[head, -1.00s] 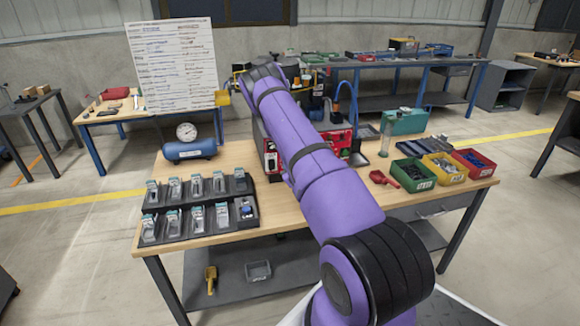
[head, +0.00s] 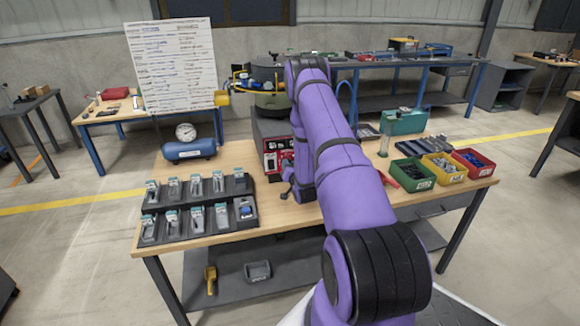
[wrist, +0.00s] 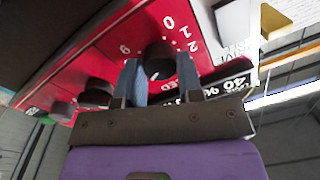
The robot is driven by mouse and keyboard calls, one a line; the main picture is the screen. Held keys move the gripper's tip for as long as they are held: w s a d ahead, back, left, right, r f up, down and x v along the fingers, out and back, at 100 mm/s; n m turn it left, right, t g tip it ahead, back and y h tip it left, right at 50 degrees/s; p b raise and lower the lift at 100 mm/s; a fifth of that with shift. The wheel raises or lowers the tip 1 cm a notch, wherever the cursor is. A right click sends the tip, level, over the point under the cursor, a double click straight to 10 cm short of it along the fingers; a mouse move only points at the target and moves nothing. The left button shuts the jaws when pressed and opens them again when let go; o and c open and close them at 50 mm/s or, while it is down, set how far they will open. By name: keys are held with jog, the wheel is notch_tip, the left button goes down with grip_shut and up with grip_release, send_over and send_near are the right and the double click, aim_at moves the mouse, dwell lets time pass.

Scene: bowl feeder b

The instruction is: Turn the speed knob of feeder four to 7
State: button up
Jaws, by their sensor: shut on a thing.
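In the wrist view my gripper (wrist: 161,74) has its two blue-grey fingers closed around a black round knob (wrist: 158,56) on a red panel (wrist: 112,55). White dial figures 0, 1, 2 and 9 show around this knob, tilted in the picture. The knob's pointer cannot be made out, so its setting is unclear. In the head view the red panel (head: 271,147) shows on the front of the feeder (head: 266,85), left of my purple arm. My arm hides most of that panel and the knob there. I cannot read the feeder's number.
A black rack (head: 198,208) of packaged parts lies at the table's left. Green, yellow and red bins (head: 443,167) stand at the right. A blue air tank (head: 190,149) with a gauge sits at the back left.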

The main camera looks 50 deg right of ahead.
jog(key=shift+f+m, duration=0.15)
jog(key=shift+m, duration=0.65)
jog(key=shift+s, duration=0.1)
jog(key=o, duration=0.9)
jog(key=v, duration=1)
jog(key=shift+s+a, duration=0.25)
